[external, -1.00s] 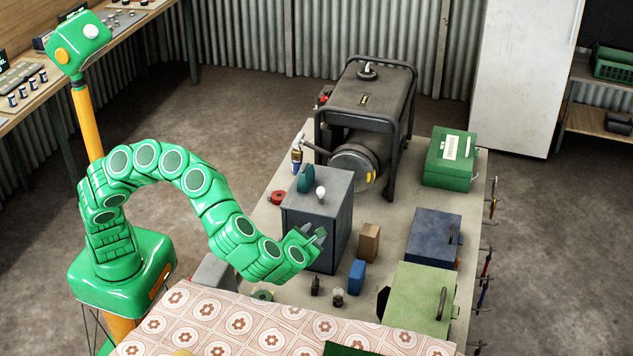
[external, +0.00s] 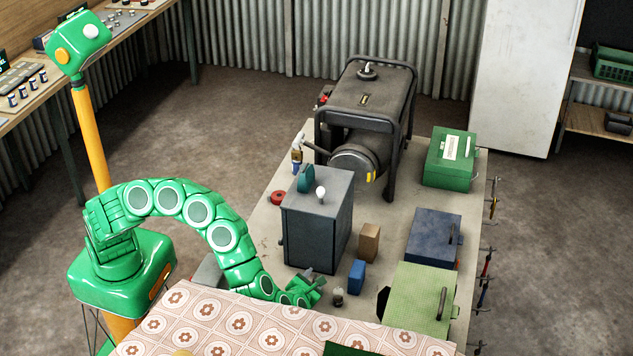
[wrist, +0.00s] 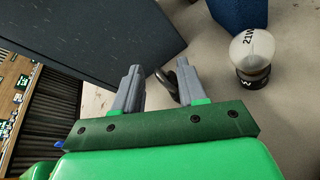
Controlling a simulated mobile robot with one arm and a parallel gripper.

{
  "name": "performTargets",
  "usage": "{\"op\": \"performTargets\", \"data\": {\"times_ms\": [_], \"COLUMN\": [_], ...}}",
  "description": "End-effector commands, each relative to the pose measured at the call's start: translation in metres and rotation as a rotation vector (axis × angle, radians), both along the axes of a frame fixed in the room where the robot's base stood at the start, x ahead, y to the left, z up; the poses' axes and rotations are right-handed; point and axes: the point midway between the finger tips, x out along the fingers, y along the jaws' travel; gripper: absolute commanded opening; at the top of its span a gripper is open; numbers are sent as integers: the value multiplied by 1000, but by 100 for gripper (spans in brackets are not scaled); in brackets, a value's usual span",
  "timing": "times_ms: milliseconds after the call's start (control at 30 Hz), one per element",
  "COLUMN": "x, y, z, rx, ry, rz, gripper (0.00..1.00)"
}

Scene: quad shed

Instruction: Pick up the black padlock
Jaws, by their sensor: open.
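The black padlock shows only in part in the wrist view, as a dark curved shackle (wrist: 163,77) between my fingers, close to the right one. Its body is hidden behind the fingers and the gripper's front. My gripper (wrist: 157,72) is open, its two grey fingers on either side of the shackle. I cannot tell whether the right finger touches it. In the external view my gripper (external: 317,281) is low over the table, in front of the grey metal box, and hides the padlock.
A light bulb with a black base (wrist: 252,72) stands just right of my gripper, also in the external view (external: 338,298). The grey box (external: 313,235) rises close behind left. A blue block (external: 357,277) and a brown block (external: 369,243) stand to the right. A patterned cloth (external: 240,325) lies in front.

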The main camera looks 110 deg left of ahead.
Motion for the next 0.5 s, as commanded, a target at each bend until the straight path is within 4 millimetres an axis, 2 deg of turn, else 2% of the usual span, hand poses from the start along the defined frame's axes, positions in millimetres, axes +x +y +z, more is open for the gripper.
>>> {"op": "performTargets", "data": {"times_ms": [300, 500], "x": [1, 2], "y": [29, 38], "z": [-10, -13], "rx": [1, 2], "ry": [3, 2], "rz": [2, 2], "gripper": [41, 41]}}
